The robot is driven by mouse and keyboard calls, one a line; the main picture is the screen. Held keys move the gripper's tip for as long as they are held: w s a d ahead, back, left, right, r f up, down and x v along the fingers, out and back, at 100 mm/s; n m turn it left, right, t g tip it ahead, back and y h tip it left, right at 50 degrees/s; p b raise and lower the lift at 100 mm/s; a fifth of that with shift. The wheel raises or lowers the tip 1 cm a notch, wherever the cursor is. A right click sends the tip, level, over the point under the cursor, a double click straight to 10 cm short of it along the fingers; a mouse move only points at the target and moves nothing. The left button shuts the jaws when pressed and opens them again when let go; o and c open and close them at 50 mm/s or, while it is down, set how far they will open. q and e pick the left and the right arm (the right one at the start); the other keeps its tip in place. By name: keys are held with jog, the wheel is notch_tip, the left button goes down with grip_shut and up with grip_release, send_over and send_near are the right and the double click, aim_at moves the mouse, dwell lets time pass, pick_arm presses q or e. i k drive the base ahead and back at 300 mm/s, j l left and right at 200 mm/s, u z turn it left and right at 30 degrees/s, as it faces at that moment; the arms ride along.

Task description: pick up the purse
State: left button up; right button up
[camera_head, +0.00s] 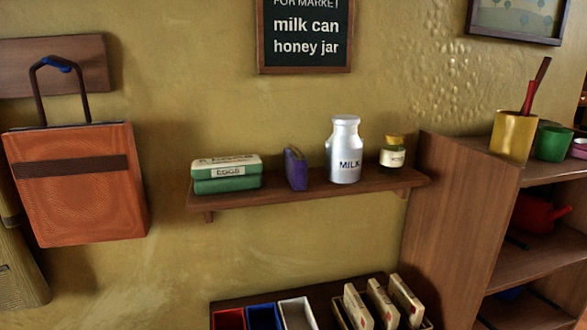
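A small purple pouch with a yellowish edge, which looks like the purse (296,170), stands upright on the wooden wall shelf (270,198). It is between the green egg box (227,178) and the silver milk can (344,155), apart from both. Neither of my grippers shows in the head view.
A honey jar (393,153) stands at the shelf's right end. An orange bag (78,185) hangs from a blue hook at left. A market sign (305,62) hangs above. Colored bins (262,317) and upright cartons (382,303) are below. A wooden shelving unit (462,215) stands at right.

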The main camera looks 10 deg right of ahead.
aim_at(296, 164)
jog(key=l+u, duration=0.3)
jog(key=l, duration=0.45)
jog(key=l+u, duration=0.3)
jog(key=l, duration=0.45)
